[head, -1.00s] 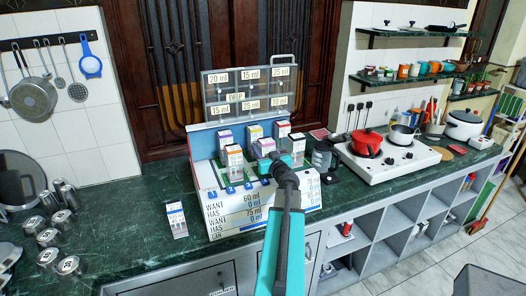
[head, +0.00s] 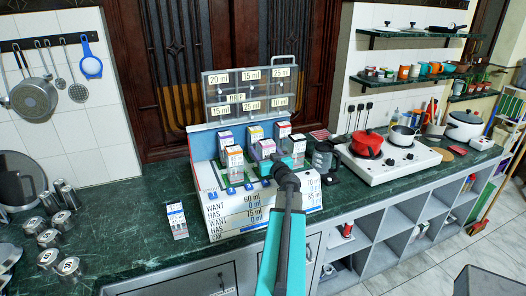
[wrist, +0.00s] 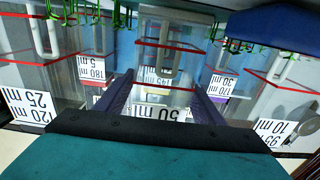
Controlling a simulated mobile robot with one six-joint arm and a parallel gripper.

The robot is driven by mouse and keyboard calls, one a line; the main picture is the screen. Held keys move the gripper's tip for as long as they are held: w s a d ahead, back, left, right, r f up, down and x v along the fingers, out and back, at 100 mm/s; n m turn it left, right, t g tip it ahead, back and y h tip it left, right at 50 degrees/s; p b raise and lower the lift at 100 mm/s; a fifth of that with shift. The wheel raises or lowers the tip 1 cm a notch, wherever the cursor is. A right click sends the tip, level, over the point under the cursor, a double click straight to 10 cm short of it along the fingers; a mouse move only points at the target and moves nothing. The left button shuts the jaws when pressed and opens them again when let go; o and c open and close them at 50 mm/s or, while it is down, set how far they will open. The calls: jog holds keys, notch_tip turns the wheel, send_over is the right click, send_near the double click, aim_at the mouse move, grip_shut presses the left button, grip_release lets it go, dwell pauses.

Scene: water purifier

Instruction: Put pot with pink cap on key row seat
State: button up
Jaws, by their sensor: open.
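The water purifier (head: 197,145) stands on the counter with several clear pots in its upper rows, their caps in different colours. The pot with a pinkish cap (head: 266,148) appears to be the middle one of the front row, right by my gripper (head: 275,165); small size makes the cap colours uncertain. A row of blue keys (head: 232,190) runs along the purifier's front ledge; its right part is hidden by my arm. In the wrist view my gripper (wrist: 160,105) is open, its purple fingers to either side of a clear pot (wrist: 165,45). Contact is unclear.
Other pots crowd close on both sides, including one with an orange cap (head: 234,156) and one with a red cap (head: 298,143). A dark grinder-like jug (head: 322,160) stands just right of the purifier.

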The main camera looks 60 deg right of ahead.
jog(key=b+v, duration=0.1)
jog(key=v, duration=0.7)
jog(key=shift+s+a, duration=0.25)
jog(key=shift+d+r+p, duration=0.1)
jog(key=shift+r+p, duration=0.05)
jog(key=shift+p, duration=1)
jog(key=p+v, duration=0.2)
jog(key=p, duration=0.4)
jog(key=shift+p, duration=0.3)
jog(key=shift+s+a+p, duration=0.25)
jog(key=shift+p, duration=0.65)
jog(key=shift+s, duration=0.15)
